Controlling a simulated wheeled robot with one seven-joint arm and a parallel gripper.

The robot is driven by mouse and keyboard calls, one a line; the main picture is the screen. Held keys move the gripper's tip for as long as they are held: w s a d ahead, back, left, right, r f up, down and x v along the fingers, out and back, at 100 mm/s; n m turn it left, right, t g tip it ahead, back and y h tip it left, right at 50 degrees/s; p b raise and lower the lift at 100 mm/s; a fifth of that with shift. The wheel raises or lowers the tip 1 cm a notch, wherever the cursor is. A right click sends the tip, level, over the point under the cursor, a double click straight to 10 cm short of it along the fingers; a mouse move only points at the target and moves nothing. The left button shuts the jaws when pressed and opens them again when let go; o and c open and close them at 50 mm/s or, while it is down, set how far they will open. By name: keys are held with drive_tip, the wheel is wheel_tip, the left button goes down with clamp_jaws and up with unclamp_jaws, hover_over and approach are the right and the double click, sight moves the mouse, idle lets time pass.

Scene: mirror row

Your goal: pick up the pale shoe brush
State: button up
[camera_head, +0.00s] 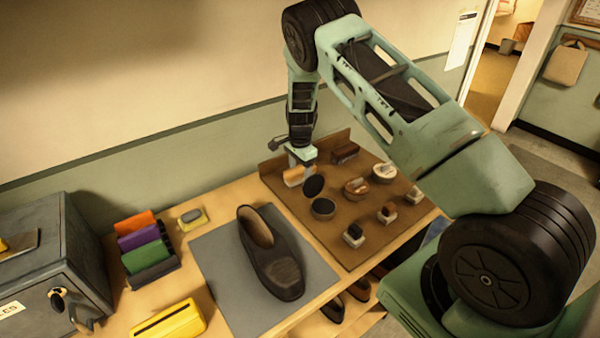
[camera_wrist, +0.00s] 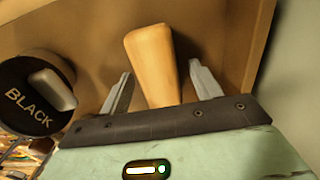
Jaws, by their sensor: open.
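The pale shoe brush (camera_head: 293,177) lies at the far left corner of the brown tray (camera_head: 345,248), partly hidden by my gripper. In the wrist view the brush's pale wooden body (camera_wrist: 152,60) lies between my two grey fingers, its near end hidden behind the dark palm edge. My gripper (camera_wrist: 161,70) is open, with a finger on each side of the brush and visible gaps to both. In the head view my gripper (camera_head: 299,160) points down right over the brush.
A black round lid (camera_head: 314,186) is close beside the brush; the wrist view shows a lid marked BLACK (camera_wrist: 28,112). A dark brush (camera_head: 344,152), several tins and small pieces share the tray. A raised wall (camera_head: 296,151) runs behind. A black shoe (camera_head: 272,255) rests on a grey mat.

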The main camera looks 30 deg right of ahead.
sight(300, 168)
drive_tip(key=shift+c, duration=0.3)
drive_tip(key=c, duration=1.1)
drive_tip(key=shift+o, duration=0.2)
wheel_tip(300, 168, up, 10)
drive_tip(key=b, duration=0.3)
drive_tip(key=shift+o, duration=0.8)
drive_tip(key=shift+r, duration=0.1)
